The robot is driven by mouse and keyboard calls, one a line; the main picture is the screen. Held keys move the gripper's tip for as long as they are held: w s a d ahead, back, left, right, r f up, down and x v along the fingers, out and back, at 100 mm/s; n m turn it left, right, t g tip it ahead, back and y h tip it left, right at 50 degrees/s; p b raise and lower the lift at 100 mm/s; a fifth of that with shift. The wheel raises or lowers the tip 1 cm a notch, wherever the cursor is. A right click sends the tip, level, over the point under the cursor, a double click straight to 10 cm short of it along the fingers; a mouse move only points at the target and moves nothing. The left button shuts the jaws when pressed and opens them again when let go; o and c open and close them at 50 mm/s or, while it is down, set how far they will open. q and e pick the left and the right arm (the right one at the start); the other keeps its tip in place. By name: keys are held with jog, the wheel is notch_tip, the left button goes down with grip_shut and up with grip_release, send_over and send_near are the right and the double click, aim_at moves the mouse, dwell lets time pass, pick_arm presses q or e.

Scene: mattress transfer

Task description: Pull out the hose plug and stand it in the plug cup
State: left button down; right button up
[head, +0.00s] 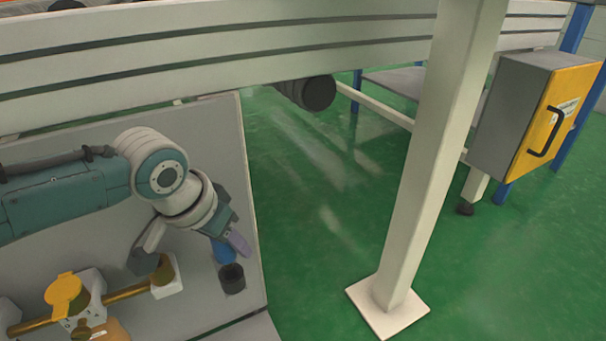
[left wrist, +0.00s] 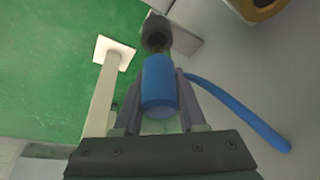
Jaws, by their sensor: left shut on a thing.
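The blue plug (left wrist: 159,88) is between the fingers of my left gripper (left wrist: 157,106), which is shut on it. In the head view the left gripper (head: 232,238) points down, and the blue plug (head: 222,252) shows below its fingers. A dark round cup (head: 232,279) stands on the grey panel surface just below the plug. The cup (left wrist: 156,33) also shows just beyond the plug's end in the left wrist view; I cannot tell whether they touch. A thin blue rod or hose (left wrist: 240,112) runs off to the right beside the plug. My right gripper is out of view.
A brass pipe (head: 128,293) with an open end in a white block (head: 165,284) lies left of the cup. A yellow valve cap (head: 64,295) stands farther left. A pale post (head: 430,150) rises from the green floor at right. White rails (head: 250,40) cross above.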

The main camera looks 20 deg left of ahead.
aim_at(236, 267)
pick_arm(q)
jog(key=shift+f+b, duration=1.45)
jog(key=shift+f, duration=0.45)
jog(key=shift+c, duration=2)
grip_release()
jog(key=p+v, duration=0.8)
jog(key=v, duration=0.2)
jog(key=shift+p, duration=0.4)
